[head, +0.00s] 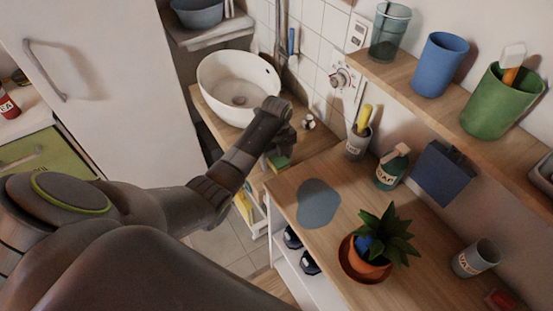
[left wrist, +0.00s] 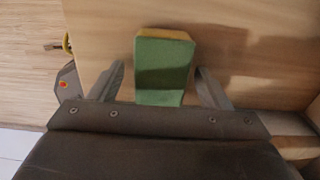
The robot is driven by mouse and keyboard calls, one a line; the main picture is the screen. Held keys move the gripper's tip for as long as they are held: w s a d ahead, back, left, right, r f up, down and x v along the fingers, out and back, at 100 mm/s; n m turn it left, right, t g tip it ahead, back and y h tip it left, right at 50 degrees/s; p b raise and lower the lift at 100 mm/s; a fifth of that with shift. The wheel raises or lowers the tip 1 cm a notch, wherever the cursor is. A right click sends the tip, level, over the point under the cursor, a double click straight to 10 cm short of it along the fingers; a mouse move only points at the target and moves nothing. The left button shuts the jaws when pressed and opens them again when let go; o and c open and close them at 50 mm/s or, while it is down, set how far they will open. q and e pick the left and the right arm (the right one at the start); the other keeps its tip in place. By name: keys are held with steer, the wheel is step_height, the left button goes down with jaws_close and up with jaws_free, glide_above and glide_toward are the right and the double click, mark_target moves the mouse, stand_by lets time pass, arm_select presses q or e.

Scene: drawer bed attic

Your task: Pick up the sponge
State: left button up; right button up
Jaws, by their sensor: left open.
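A sponge (left wrist: 163,70), green on its broad face with a yellow edge, lies on a wooden counter (left wrist: 100,25). In the left wrist view it sits between the two spread fingers of my left gripper (left wrist: 160,85), with a gap to the finger on each side. In the head view the sponge (head: 278,162) shows as a small green patch beside my left gripper (head: 282,148), partly hidden by it. My left gripper is open and empty. My right gripper does not show.
A white basin (head: 238,85) stands behind my left gripper on the same counter. To the right, a worktop (head: 350,200) holds a potted plant (head: 375,245), a green soap bottle (head: 391,170) and a brush cup (head: 358,140). A shelf with cups (head: 440,65) hangs above.

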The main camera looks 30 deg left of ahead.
mark_target(277, 156)
arm_select(q)
steer(key=shift+f, duration=0.15)
steer(key=c, duration=1.1)
steer(key=shift+o, duration=0.2)
step_height(277, 156, up, 10)
steer(key=shift+r, duration=0.1)
steer(key=o, duration=0.3)
